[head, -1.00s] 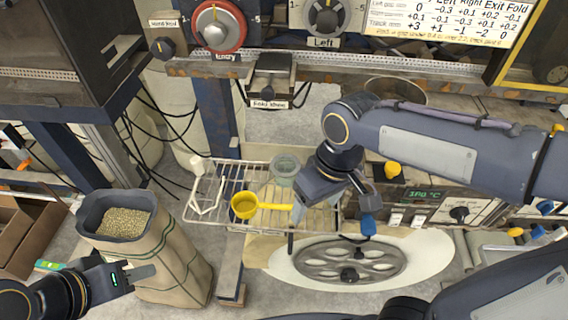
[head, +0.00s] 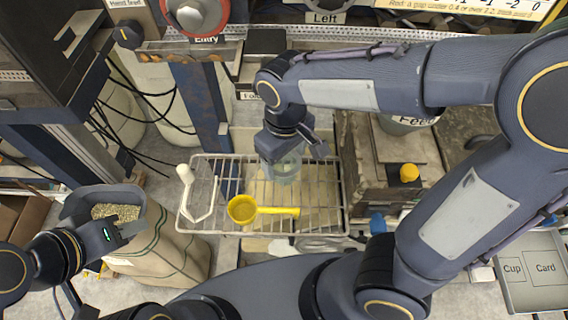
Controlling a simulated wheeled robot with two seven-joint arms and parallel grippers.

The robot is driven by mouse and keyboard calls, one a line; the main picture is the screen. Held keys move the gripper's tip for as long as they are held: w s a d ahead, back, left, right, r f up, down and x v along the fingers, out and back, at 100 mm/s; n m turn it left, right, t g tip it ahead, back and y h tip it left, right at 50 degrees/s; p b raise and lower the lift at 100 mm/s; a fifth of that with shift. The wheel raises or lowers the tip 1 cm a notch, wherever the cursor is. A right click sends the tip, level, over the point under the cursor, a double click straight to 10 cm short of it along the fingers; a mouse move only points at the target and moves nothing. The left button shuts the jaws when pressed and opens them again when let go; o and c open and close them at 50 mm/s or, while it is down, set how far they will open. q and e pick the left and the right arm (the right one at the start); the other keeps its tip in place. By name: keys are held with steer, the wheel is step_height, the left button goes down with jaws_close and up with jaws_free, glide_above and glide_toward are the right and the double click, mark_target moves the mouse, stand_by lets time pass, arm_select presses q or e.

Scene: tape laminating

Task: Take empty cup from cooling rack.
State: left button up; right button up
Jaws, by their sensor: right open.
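The empty cup (head: 285,172) is translucent and pale green. It stands upright on the wire cooling rack (head: 226,228), towards its back right. My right gripper (head: 291,157) is open over the cup, with its fingers on either side of the cup's upper part. The fingers and wrist hide part of the rim, and I cannot tell whether they touch it. My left gripper (head: 118,234) is beside the grain sack at the left, away from the rack. Its fingers are too hard to make out to tell their opening.
A yellow scoop (head: 243,209) and a white-handled tool (head: 187,180) lie on the rack. The sack (head: 168,254) of grain stands to the left. A tray marked Cup and Card (head: 536,291) lies lower right.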

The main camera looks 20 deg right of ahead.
mark_target(285, 167)
steer(key=shift+f, duration=1.9)
steer(key=c, duration=0.7)
